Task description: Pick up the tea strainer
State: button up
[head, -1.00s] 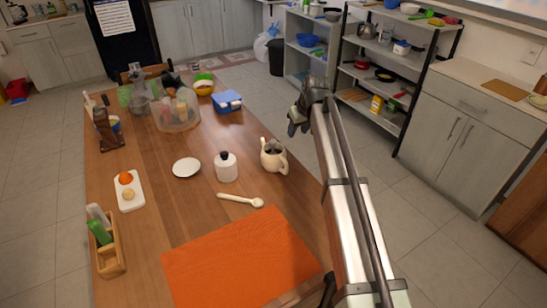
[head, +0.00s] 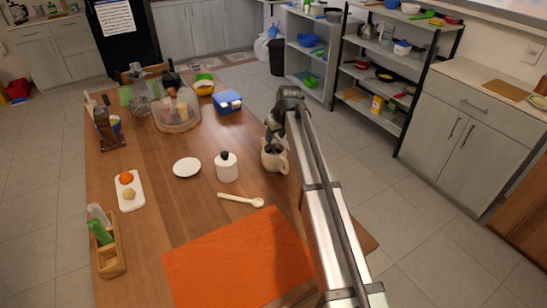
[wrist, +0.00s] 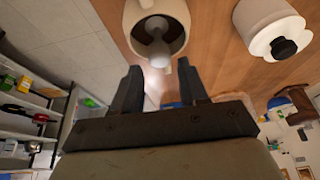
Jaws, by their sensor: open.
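A cream pot with a handle (head: 280,164) stands on the wooden table near its right edge. In the wrist view the pot (wrist: 134,14) is open at the top and seen from above. A pale rounded object (wrist: 157,52) shows inside it; I cannot tell for sure whether this is the tea strainer. In the head view my arm partly covers the gripper by the pot.
A white jar with a black knob (head: 227,169) stands left of the pot, with a white saucer (head: 187,167) beyond it. A wooden spoon (head: 241,200) and an orange mat (head: 235,258) lie in front.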

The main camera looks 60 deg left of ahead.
aim_at(274, 141)
jog(key=shift+x, duration=2.6)
grip_shut()
